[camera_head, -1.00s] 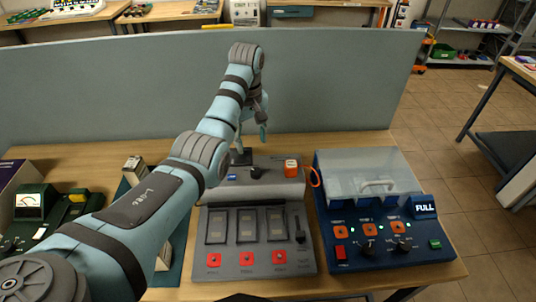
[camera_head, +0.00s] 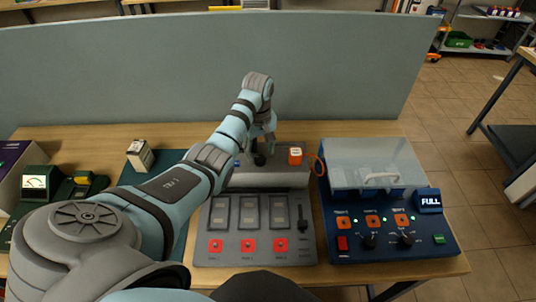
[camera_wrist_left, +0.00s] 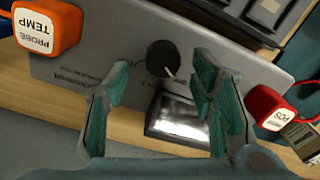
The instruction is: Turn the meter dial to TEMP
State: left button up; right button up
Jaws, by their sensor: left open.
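The black round meter dial (camera_wrist_left: 164,57) sits on a grey meter face in the left wrist view, its white pointer line toward the picture's lower right. Its marks are too small to read. My left gripper (camera_wrist_left: 158,88) is open, with its teal fingers to either side of the dial in the picture; contact cannot be told. In the head view the left gripper (camera_head: 264,143) is over the dial (camera_head: 259,159) and partly covers the meter. The meter's display (camera_wrist_left: 178,118) is a pale, glossy panel with no readable figure. My right gripper is not in view.
An orange TEMP PROBE block (camera_wrist_left: 45,28) sits at one meter end, a red POS block (camera_wrist_left: 267,106) at the other. A grey panel with red buttons (camera_head: 248,245) and a blue console (camera_head: 385,245) with a clear cover lie in front and right. A grey partition (camera_head: 330,75) stands behind.

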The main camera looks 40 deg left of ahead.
aim_at(260, 160)
pick_arm(q)
jog(key=shift+s+f, duration=0.15)
jog(key=shift+f, duration=0.5)
jog(key=shift+s+f, duration=0.1)
jog(key=shift+f, duration=0.1)
jog(key=shift+s+d+f, duration=0.1)
jog(key=shift+f, duration=0.1)
jog(key=c, duration=1.1)
jog(key=shift+c, duration=0.2)
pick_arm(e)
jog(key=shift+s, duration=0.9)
